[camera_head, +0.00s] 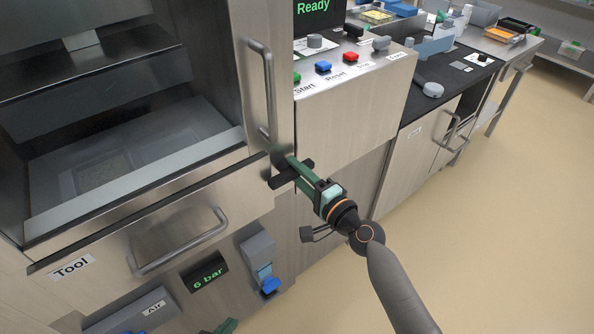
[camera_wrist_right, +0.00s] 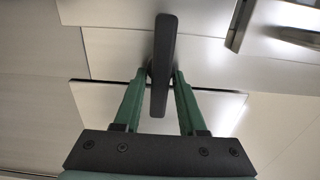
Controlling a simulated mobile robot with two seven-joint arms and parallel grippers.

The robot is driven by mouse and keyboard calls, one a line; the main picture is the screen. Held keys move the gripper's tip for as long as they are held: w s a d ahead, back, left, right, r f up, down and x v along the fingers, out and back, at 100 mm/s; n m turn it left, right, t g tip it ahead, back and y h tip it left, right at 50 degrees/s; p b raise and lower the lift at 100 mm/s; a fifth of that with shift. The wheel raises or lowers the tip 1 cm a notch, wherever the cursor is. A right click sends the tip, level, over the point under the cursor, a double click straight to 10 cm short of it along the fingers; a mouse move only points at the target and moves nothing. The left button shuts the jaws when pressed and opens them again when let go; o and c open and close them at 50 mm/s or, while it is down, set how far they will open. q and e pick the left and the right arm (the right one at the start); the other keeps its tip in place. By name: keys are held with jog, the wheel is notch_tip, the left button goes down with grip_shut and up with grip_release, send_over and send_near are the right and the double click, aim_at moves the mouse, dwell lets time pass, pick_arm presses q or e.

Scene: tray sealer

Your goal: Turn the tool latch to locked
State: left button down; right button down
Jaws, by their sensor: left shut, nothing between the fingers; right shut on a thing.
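The tool latch (camera_head: 278,181) is a dark bar on the front of the sealer, at the right end of the drawer front labelled "Tool" (camera_head: 72,267). In the head view it lies crosswise, slightly sloping. My right gripper (camera_head: 288,171) is shut on it. In the right wrist view the latch (camera_wrist_right: 163,60) stands upright in the picture between the two green fingertips (camera_wrist_right: 159,76). The fingers hide part of the latch in the head view, and I see no lock marking. Only a green tip of my left gripper (camera_head: 228,326) shows at the bottom edge; it is shut and empty.
The drawer has a grey bar handle (camera_head: 180,246). A vertical door handle (camera_head: 264,88) is just above the latch. A button panel (camera_head: 345,75) is above right. A "6 bar" display (camera_head: 208,275) and a blue-knobbed unit (camera_head: 262,258) are below. Open floor (camera_head: 490,220) lies right.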

jog(key=shift+f, duration=0.1)
dwell(0.3)
jog(key=c, duration=0.7)
grip_release()
jog(key=shift+s, duration=0.1)
jog(key=v, duration=1.2)
jog(key=shift+s+d, duration=0.1)
jog(key=shift+s, duration=0.1)
